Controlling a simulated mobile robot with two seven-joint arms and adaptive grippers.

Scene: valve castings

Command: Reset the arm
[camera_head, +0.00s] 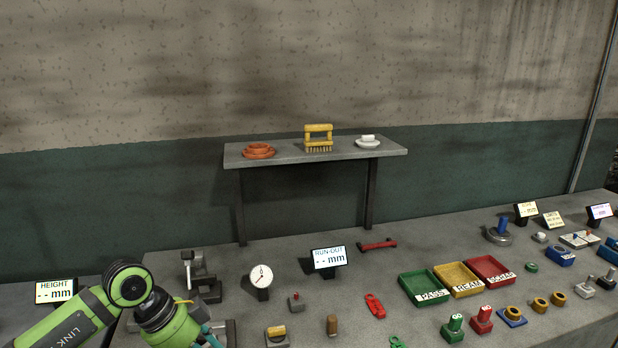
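My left arm (75,325) is green with dark joints and comes in from the lower left. It bends at a dark round joint and runs down toward the bottom edge, over the left end of the grey bench. No gripper fingers can be made out on it; its far end is hidden or cut off by the frame. My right arm and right gripper are not in view.
Close to my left arm are a metal fixture (197,268), a dial gauge (261,276) and a RUN-OUT display (329,257). Green (424,287), yellow (457,279) and red (489,269) trays lie right of centre. Several small parts crowd the front. A shelf (290,154) stands behind.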

